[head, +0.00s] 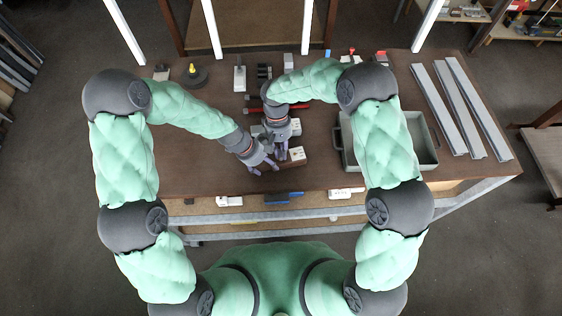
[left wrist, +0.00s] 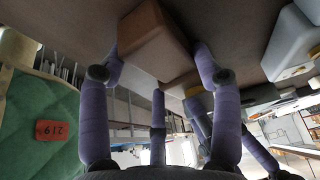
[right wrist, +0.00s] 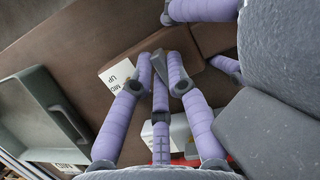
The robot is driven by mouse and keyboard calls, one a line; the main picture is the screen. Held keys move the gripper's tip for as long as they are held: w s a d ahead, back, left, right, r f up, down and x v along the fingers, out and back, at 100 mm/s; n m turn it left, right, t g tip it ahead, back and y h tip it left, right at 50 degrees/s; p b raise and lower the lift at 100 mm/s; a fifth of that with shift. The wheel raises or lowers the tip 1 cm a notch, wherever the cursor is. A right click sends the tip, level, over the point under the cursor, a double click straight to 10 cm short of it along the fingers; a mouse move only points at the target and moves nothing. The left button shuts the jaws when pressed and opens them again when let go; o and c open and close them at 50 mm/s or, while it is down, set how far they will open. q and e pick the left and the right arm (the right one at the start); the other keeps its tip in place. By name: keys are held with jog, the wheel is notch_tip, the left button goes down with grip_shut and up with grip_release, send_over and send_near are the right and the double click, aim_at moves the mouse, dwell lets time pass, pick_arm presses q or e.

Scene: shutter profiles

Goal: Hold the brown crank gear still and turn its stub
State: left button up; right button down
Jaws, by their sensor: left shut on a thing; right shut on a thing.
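The brown crank gear housing (left wrist: 152,35) is a block seen between the fingers of my left gripper (left wrist: 158,52) in the left wrist view. Its brown body also shows in the right wrist view (right wrist: 172,42). In the head view, my left gripper (head: 265,167) comes in from the left and is shut on it near the table's front edge. My right gripper (head: 280,153) is right beside it, pointing down. In the right wrist view, my right gripper's fingertips (right wrist: 160,58) close together at the block's near side. The stub is mostly hidden between them.
White socket-like boxes (head: 297,153) stand close to both grippers. A grey-green tray (head: 422,140) is at right, with long grey profiles (head: 450,105) beyond it.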

aim_at(280, 152)
pick_arm(q)
jog(key=shift+s+d, duration=0.1)
jog(key=shift+d, duration=0.05)
pick_arm(e)
jog(key=shift+a, duration=0.25)
pick_arm(q)
jog(key=shift+c, duration=0.2)
pick_arm(e)
jog(key=c, duration=1.4)
grip_release()
jog(key=shift+r, duration=0.1)
jog(key=shift+w+r, duration=0.1)
jog(key=shift+r, duration=0.55)
jog(key=shift+d+r, duration=0.1)
jog(key=shift+r, duration=2.2)
pick_arm(q)
jog(key=shift+w, duration=0.2)
jog(key=o, duration=1.4)
